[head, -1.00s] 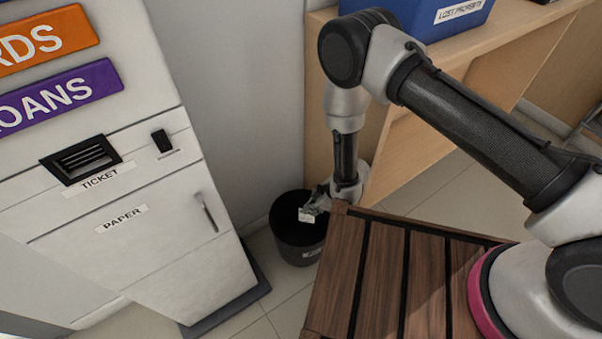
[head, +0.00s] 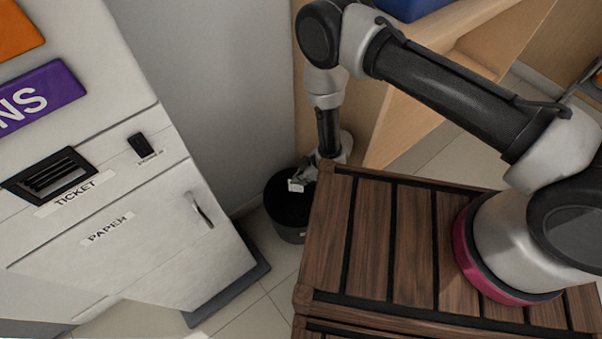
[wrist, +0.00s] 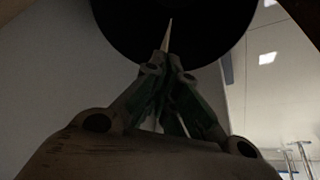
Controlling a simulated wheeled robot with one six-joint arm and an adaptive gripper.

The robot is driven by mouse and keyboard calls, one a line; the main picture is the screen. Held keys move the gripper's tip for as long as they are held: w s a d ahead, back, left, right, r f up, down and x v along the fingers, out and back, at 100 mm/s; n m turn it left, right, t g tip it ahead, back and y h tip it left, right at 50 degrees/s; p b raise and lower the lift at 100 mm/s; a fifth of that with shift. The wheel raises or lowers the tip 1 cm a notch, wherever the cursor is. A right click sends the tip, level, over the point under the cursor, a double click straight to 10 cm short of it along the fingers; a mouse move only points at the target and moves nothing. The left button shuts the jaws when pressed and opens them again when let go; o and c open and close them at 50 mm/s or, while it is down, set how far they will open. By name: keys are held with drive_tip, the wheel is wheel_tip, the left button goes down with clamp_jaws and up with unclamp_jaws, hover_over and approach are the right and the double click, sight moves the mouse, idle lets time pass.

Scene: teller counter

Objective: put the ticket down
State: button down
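The ticket is a small white slip (head: 296,186) at the tip of my gripper (head: 304,180) in the head view, over the mouth of a black round bin (head: 289,236). In the wrist view the ticket (wrist: 168,36) shows edge-on as a thin pale sliver between the fingertips. My gripper (wrist: 166,66) is closed on it there, with the dark bin (wrist: 190,22) beyond. How deep the ticket is relative to the bin's rim is hard to tell.
A ticket machine (head: 120,232) with a slot and a paper door stands at left. A wooden shelf unit (head: 440,75) with a blue box (head: 413,8) is at right. My slatted deck is close beside the bin. Some tiled floor (head: 262,300) is bare.

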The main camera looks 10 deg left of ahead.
drive_tip(key=shift+f, duration=2.95)
drive_tip(key=c, duration=2.2)
unclamp_jaws()
drive_tip(key=o, duration=0.6)
drive_tip(key=shift+o, duration=0.2)
wheel_tip(320, 180, up, 7)
drive_tip(key=shift+r, duration=0.1)
